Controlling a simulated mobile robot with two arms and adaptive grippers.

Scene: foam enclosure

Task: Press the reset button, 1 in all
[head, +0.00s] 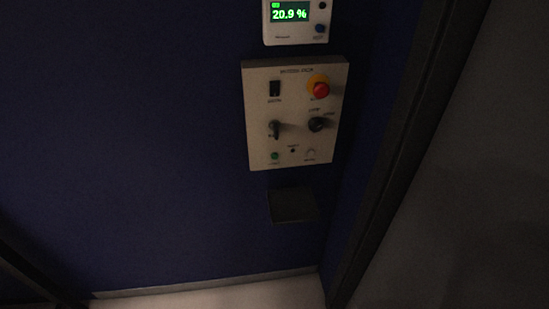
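A pale control panel (258,105) is fixed to the dark blue wall, right of the middle in the head view. At its top are a black rocker switch (275,88) and a red mushroom button (321,89) on a yellow ring. Below them are a dark lever (275,128) and a black knob (316,124). Along the bottom are a small green button or lamp (275,156), a tiny dark dot (293,150) and a pale round part (310,153). The labels are too small to read, so I cannot tell which one is the reset button. Neither gripper is in view.
A white meter (297,32) with a green display reading 20.9 % hangs above the panel. A dark box (292,205) sits on the wall below it. A dark frame post (395,150) runs down on the right. The blue wall (130,140) left of the panel is bare.

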